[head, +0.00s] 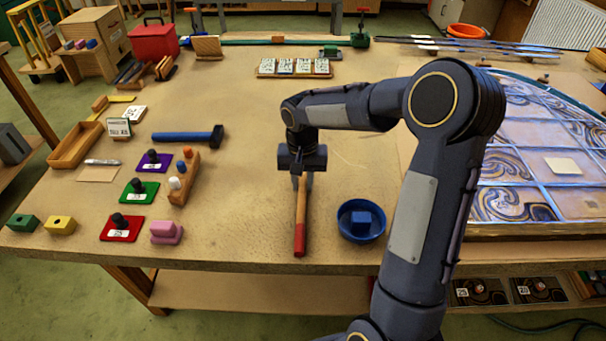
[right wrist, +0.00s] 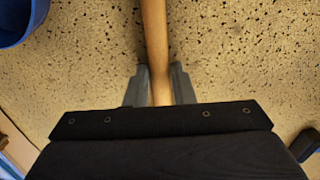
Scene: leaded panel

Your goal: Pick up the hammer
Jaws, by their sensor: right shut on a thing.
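My right gripper (head: 302,180) points down over the middle of the table. It is shut on the wooden handle of a tool with a red end (head: 300,225). In the right wrist view the pale wooden handle (right wrist: 155,45) runs between the two grey fingers (right wrist: 159,88). This tool's head is hidden by my gripper and arm, and I cannot tell whether the tool is clear of the table. A hammer with a blue handle and dark head (head: 188,136) lies farther left, apart from the gripper. My left gripper is not in view.
A blue bowl (head: 361,238) holding a blue block is close right of the handle. A wooden block with pegs (head: 183,180) and coloured plates are to the left. The leaded panel (head: 540,170) fills the right side. Bare tabletop surrounds the handle.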

